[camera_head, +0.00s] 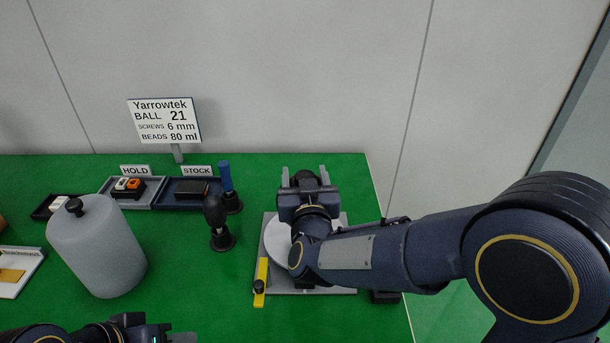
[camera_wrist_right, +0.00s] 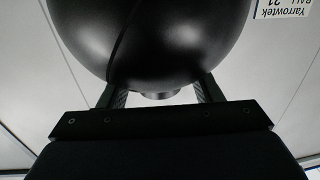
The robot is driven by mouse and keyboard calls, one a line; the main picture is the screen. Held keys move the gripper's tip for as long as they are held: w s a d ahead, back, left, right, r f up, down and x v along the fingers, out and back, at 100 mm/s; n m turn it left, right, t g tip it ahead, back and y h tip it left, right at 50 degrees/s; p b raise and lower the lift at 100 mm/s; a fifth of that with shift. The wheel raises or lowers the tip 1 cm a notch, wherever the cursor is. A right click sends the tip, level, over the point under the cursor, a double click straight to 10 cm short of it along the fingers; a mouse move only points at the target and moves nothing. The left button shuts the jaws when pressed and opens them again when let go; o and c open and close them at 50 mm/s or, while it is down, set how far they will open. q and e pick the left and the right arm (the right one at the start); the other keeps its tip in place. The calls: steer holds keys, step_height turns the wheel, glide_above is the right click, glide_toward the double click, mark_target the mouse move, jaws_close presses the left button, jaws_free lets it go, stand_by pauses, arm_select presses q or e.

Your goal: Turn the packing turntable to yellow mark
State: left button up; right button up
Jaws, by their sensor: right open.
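The packing turntable shows in the head view as a pale round disc (camera_head: 277,236) on a grey square base (camera_head: 340,289). My right arm and gripper cover much of it. A yellow strip (camera_head: 261,272) with a small dark knob lies at the base's left front edge. My right gripper (camera_head: 306,173) is open over the far side of the turntable, its fingers pointing away. A dark rounded shape shows between the fingers. In the right wrist view a large black ball (camera_wrist_right: 150,40) overlaps the fingers; whether they touch it I cannot tell. My left gripper (camera_head: 165,335) is partly in view at the bottom edge.
A large grey cylinder (camera_head: 97,250) stands at left. A dark knobbed post (camera_head: 217,222) and a blue-topped post (camera_head: 227,185) stand left of the turntable. HOLD (camera_head: 151,195) and STOCK (camera_head: 180,200) trays lie at the back, by a sign (camera_head: 164,121).

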steer(key=shift+c, duration=0.3)
jaws_close()
